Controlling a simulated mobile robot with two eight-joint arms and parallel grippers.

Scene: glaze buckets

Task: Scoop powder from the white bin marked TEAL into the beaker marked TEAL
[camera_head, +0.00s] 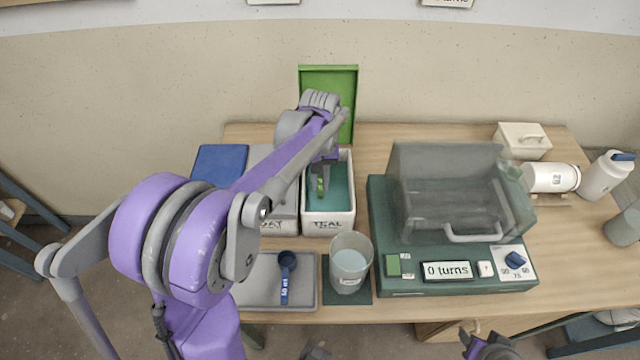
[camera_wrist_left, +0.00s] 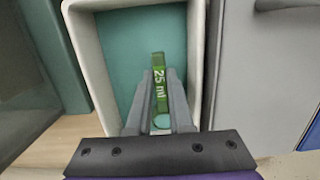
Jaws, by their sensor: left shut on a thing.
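The white bin marked TEAL (camera_head: 328,225) stands open on the table, with teal powder (camera_head: 341,185) inside. My left gripper (camera_head: 321,178) reaches down into it and is shut on a green scoop (camera_head: 320,188). In the left wrist view, the left gripper (camera_wrist_left: 160,85) holds the scoop's handle marked 25 ml (camera_wrist_left: 160,90) over the teal powder (camera_wrist_left: 125,45). A round pale-teal patch (camera_wrist_left: 162,121) shows between the fingers; I cannot tell how full the scoop is. A clear beaker (camera_head: 350,262) with pale contents stands on a dark green mat; its label is too small to read. Part of my right gripper (camera_head: 485,346) shows at the bottom edge.
A blue scoop (camera_head: 286,275) lies on a grey tray (camera_head: 250,297) left of the beaker. A second bin (camera_head: 279,226) with a grey lid adjoins the TEAL bin. A raised green lid (camera_head: 345,82) stands behind. A green machine (camera_head: 455,285) showing 0 turns stands right of the beaker.

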